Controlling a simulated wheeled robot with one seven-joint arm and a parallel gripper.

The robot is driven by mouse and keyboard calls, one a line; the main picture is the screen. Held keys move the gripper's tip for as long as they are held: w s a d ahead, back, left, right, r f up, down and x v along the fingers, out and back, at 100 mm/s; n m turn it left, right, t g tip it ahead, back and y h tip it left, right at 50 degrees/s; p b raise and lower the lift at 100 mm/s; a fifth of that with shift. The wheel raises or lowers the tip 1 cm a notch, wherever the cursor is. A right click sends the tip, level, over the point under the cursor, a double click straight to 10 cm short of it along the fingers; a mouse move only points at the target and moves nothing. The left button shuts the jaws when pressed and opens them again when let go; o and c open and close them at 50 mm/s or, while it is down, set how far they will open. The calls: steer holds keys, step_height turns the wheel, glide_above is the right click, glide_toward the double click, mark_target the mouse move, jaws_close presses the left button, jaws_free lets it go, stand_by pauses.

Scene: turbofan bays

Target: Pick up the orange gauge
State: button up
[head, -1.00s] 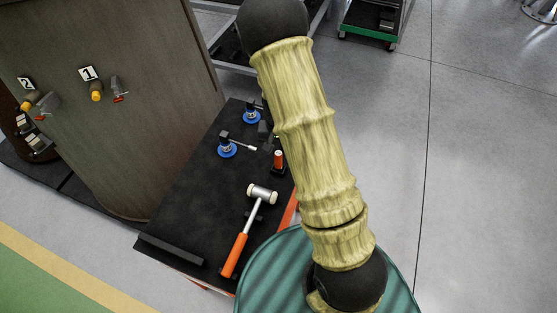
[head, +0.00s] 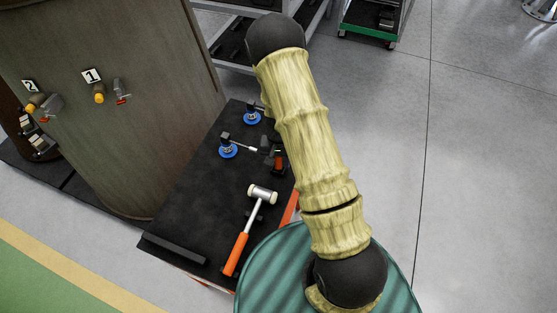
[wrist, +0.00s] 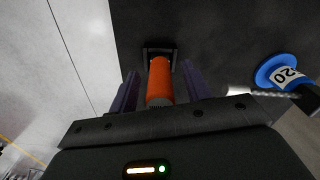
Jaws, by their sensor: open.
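The orange gauge (wrist: 160,80) is an upright orange cylinder in a dark holder on the black cart top. In the head view the gauge (head: 279,162) is small and partly covered by dark parts beside my arm. My gripper (wrist: 159,72) is open, with one purple-grey finger on each side of the gauge in the wrist view. I cannot tell whether either finger touches it. The lower part of the gauge is hidden behind the gripper body in the wrist view.
The black cart top (head: 190,210) also holds a mallet with an orange handle (head: 236,254) and two blue-based tools (head: 228,151) (head: 252,118). One blue disc marked 20 (wrist: 285,73) is close at right in the wrist view. A large grey-brown curved housing (head: 130,140) stands left.

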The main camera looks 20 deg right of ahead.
steer(key=shift+f, duration=0.75)
jaws_close()
steer(key=shift+r, duration=0.1)
step_height(320, 180, up, 10)
steer(key=shift+f+b, duration=0.1)
steer(key=shift+b, duration=0.95)
